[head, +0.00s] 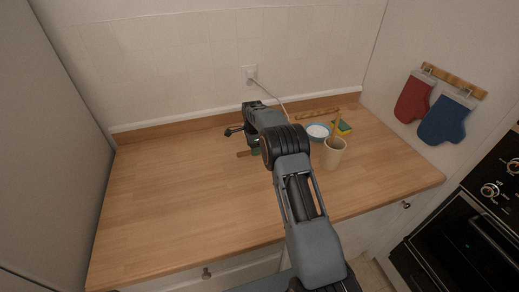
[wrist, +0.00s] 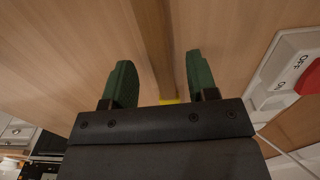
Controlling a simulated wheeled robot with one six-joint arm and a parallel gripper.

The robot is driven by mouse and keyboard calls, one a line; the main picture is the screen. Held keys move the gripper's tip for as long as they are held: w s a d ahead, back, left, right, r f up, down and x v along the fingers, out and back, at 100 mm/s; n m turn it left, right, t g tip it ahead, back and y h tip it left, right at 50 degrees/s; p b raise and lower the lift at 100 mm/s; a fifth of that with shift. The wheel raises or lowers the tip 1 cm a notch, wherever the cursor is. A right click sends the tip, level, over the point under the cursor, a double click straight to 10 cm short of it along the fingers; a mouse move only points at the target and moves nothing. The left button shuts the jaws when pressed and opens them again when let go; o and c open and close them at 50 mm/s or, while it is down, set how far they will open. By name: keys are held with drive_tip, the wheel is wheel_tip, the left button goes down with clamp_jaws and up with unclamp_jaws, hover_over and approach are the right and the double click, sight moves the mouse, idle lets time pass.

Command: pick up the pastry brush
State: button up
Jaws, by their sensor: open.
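The pastry brush (wrist: 153,28) shows in the wrist view as a long wooden handle with a yellow part at its near end. It runs between the two green fingers of my gripper (wrist: 159,62), which is open. I see a gap on each side of the handle; the right finger is closer to it. My gripper hides the brush's near end. In the head view, a short piece of wooden handle (head: 243,154) shows on the counter left of a green fingertip (head: 256,151); my arm hides the rest.
A white switch box (wrist: 289,72) with a red button is at the wrist view's right. The left counter (head: 165,190) is clear.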

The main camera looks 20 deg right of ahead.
drive_tip(key=shift+f, duration=0.7)
clamp_jaws()
drive_tip(key=shift+r, duration=0.1)
